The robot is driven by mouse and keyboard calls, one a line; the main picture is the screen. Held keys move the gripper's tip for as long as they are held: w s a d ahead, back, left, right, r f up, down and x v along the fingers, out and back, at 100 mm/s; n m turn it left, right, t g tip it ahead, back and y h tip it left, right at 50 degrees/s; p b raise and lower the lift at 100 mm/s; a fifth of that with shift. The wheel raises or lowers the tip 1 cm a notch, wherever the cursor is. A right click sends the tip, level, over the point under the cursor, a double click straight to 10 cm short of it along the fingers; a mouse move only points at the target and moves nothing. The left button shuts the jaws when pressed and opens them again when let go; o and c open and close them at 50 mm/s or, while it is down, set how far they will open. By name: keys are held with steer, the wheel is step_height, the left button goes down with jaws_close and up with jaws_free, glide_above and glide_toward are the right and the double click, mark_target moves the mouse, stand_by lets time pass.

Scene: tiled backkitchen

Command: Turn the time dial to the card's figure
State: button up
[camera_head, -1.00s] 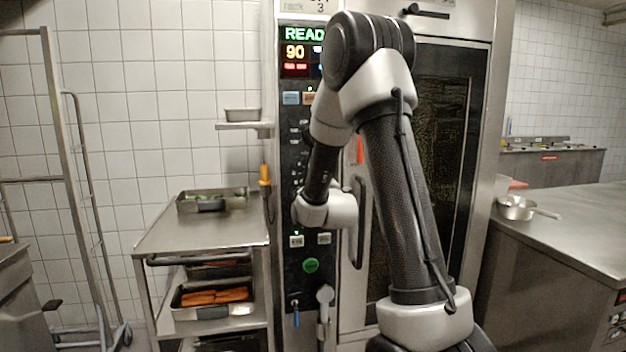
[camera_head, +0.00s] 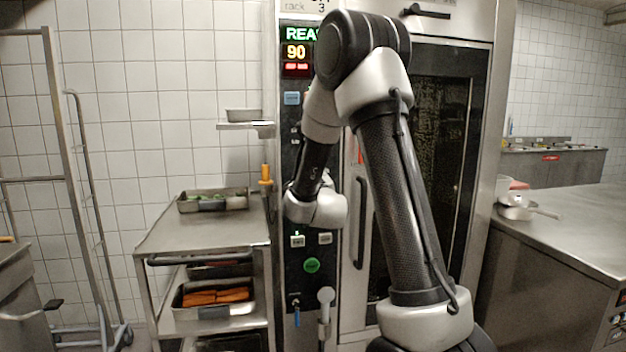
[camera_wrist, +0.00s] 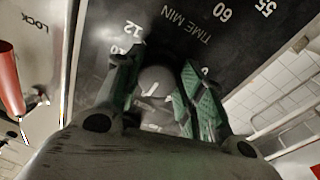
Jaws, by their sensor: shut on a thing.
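In the wrist view my gripper (camera_wrist: 157,72) is shut on a round grey dial (camera_wrist: 155,82) with a pale pointer line, one green-padded finger on each side. The lettering "TIME MIN" (camera_wrist: 187,25) is just beyond it on the black panel, with 60 (camera_wrist: 221,12) and 55 further right. A 12 (camera_wrist: 133,29) stands by the left finger; other figures are partly covered. I cannot tell which dial the lettering belongs to. In the head view my wrist hides the gripper and dial. A pale card (camera_head: 305,5) reading "rack 3" is cut off at the top edge.
The oven's control panel (camera_head: 296,170) has a display (camera_head: 297,52) showing 90, and a green button (camera_head: 312,265) below my wrist. The oven door handle (camera_head: 360,222) is close on the right. A steel trolley (camera_head: 205,235) with trays stands left; a counter (camera_head: 575,225) stands right.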

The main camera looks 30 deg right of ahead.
steer(key=shift+r+m+g, duration=0.15)
steer(key=shift+m+g, duration=0.25)
steer(key=shift+m, duration=3.55)
steer(key=shift+r+m+g, duration=0.1)
steer(key=shift+m+g, duration=0.3)
steer(key=shift+m, duration=3.55)
steer(key=o, duration=1)
steer(key=shift+d, duration=0.1)
steer(key=shift+f, duration=0.1)
